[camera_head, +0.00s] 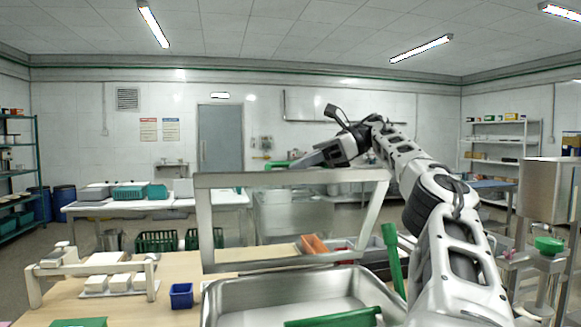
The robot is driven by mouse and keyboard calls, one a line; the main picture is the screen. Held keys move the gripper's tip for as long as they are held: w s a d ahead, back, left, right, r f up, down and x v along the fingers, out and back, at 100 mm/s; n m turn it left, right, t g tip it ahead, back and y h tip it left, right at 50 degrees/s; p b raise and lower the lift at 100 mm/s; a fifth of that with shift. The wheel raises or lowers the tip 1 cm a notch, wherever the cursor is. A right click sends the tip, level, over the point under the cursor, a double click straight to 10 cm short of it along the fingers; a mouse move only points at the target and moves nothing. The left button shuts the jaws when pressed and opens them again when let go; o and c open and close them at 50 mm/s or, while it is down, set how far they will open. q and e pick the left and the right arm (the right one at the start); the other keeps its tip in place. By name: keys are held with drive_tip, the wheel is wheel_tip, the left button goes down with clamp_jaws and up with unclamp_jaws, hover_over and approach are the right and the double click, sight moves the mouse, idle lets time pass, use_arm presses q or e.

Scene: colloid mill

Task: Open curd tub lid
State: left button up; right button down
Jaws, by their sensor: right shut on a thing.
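The curd tub (225,300) is an open steel basin at the front centre, and its bare inside shows. A pale rectangular frame with a see-through middle, which looks like the tub's lid (203,225), stands nearly upright at the tub's back edge. My right gripper (300,161) is at the top bar of this frame. It is shut, with a green piece that looks like the lid handle (275,165) at its fingertips; the exact grip is small and partly hidden. My left gripper is not in view.
A green bar (335,318) crosses the tub's front, and another green bar (392,250) stands at its right. A small blue box (181,295) and a press with white blocks (120,282) stand on the wooden table (150,313) at left. A steel machine (548,190) stands at right.

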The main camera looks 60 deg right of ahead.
drive_tip(key=shift+w+d, duration=0.2)
drive_tip(key=shift+d, duration=0.1)
drive_tip(key=shift+r, duration=0.1)
idle(0.3)
drive_tip(key=c, duration=1.5)
unclamp_jaws()
drive_tip(key=shift+o, duration=0.2)
